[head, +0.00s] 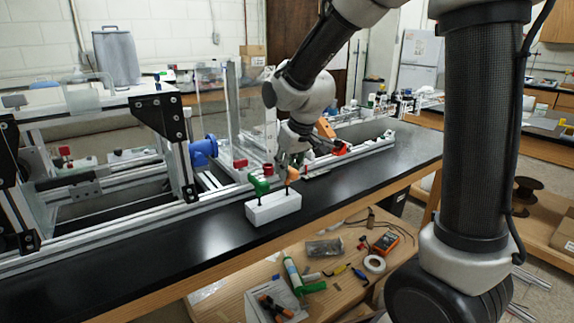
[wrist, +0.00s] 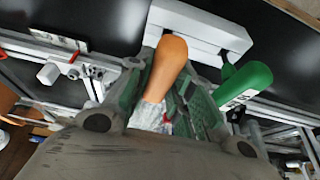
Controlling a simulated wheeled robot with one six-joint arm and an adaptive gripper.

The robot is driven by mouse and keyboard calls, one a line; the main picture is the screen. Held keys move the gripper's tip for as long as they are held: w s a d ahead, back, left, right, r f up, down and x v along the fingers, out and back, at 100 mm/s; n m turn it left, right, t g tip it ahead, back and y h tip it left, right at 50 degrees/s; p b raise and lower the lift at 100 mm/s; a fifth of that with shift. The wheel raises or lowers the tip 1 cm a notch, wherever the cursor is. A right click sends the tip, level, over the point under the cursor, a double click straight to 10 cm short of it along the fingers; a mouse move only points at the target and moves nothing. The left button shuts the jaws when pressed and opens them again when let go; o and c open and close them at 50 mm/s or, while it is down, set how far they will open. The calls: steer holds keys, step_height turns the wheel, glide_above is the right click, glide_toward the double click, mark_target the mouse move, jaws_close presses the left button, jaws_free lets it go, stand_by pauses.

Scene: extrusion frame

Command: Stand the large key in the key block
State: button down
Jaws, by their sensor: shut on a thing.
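The white key block (head: 273,208) stands on the black bench top; part of it shows in the wrist view (wrist: 205,28). A key with a green handle (head: 260,186) stands upright at the block's left end, and its handle is also in the wrist view (wrist: 246,80). My gripper (head: 290,163) is above the block's right half, shut on a key with an orange handle (head: 292,175). That handle lies between my fingers in the wrist view (wrist: 172,58). Its dark shaft points down at the block's top; I cannot tell how far it is inserted.
An aluminium extrusion frame (head: 190,190) with clear panels (head: 213,105) and a blue part (head: 203,149) runs behind the block. The black bench top (head: 190,245) is clear in front and to the left. A lower wooden shelf (head: 340,270) holds tape, a meter and loose tools.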

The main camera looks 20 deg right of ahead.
steer(key=shift+f, duration=0.3)
steer(key=c, duration=1.2)
jaws_free()
steer(key=shift+o, duration=0.2)
steer(key=v, duration=1.2)
steer(key=s+d+m, duration=0.1)
steer(key=s+d, duration=0.5)
steer(key=s, duration=0.5)
steer(key=s+d+f+m+h, duration=0.1)
steer(key=s+d+m, duration=0.1)
steer(key=s+d, duration=0.5)
steer(key=shift+s+d+f+m, duration=0.25)
steer(key=shift+s+m, duration=0.05)
steer(key=shift+s, duration=1.7)
